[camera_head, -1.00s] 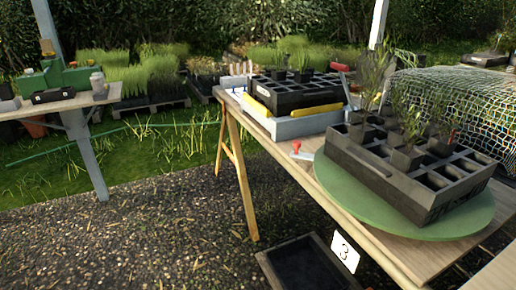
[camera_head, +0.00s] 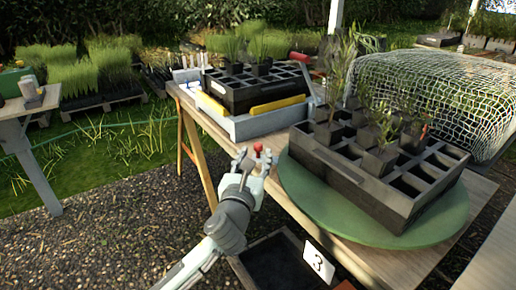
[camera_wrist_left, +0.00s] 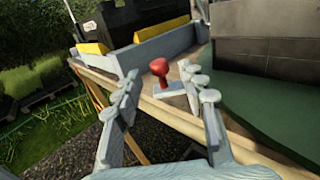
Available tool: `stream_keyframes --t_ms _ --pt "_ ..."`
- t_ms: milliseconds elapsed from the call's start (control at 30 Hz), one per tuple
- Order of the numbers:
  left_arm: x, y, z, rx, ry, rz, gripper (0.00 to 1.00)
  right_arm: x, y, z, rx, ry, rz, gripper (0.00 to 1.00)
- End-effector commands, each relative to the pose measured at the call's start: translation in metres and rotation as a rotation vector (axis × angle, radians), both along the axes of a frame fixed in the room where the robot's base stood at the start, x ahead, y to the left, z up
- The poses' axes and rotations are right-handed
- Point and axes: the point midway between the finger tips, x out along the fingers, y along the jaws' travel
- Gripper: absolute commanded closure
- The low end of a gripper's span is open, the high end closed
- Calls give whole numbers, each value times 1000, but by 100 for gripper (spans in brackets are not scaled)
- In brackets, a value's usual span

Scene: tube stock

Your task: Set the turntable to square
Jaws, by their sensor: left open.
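The green round turntable (camera_head: 452,222) lies on the wooden bench at the right. A black tube crate (camera_head: 370,190) with several seedlings in its cells stands on it, set at an angle to the bench edge. A small red knob (camera_head: 258,147) stands beside the turntable near the bench's front edge; in the left wrist view the red knob (camera_wrist_left: 159,68) rises from a pale base plate. My left gripper (camera_head: 256,158) is open and empty by the knob. In the left wrist view the open fingers (camera_wrist_left: 168,92) frame the knob without visible contact. My right gripper is not in view.
Behind the turntable, a grey tray (camera_head: 243,128) with yellow strips (camera_head: 277,104) holds another black crate (camera_head: 262,92). A netted mound (camera_head: 430,95) is at the right. A dark bin (camera_head: 272,262) and a card marked 3 (camera_head: 318,262) are below the bench edge.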

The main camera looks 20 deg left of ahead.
Motion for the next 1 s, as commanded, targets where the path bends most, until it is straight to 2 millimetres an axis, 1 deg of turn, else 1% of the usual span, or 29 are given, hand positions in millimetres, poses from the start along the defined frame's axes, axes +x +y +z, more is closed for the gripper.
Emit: stream_keyframes --t_ms 33,100,233,400,600,667,933,1000 --pt "9 1 1 -2 -1 1 59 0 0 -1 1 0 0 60" --pt "20 3 1 -4 0 1 59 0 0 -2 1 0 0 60" --pt "34 4 0 -3 1 1 59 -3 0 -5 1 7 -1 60" --pt "41 5 -1 -4 1 0 59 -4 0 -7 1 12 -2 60" --pt "41 5 -1 -5 2 0 59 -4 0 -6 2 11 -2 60" --pt "41 5 -1 -5 2 0 65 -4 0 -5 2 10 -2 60" --pt "41 5 -1 -5 2 0 99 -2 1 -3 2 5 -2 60" --pt "41 5 -1 -5 2 0 100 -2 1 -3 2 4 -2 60"
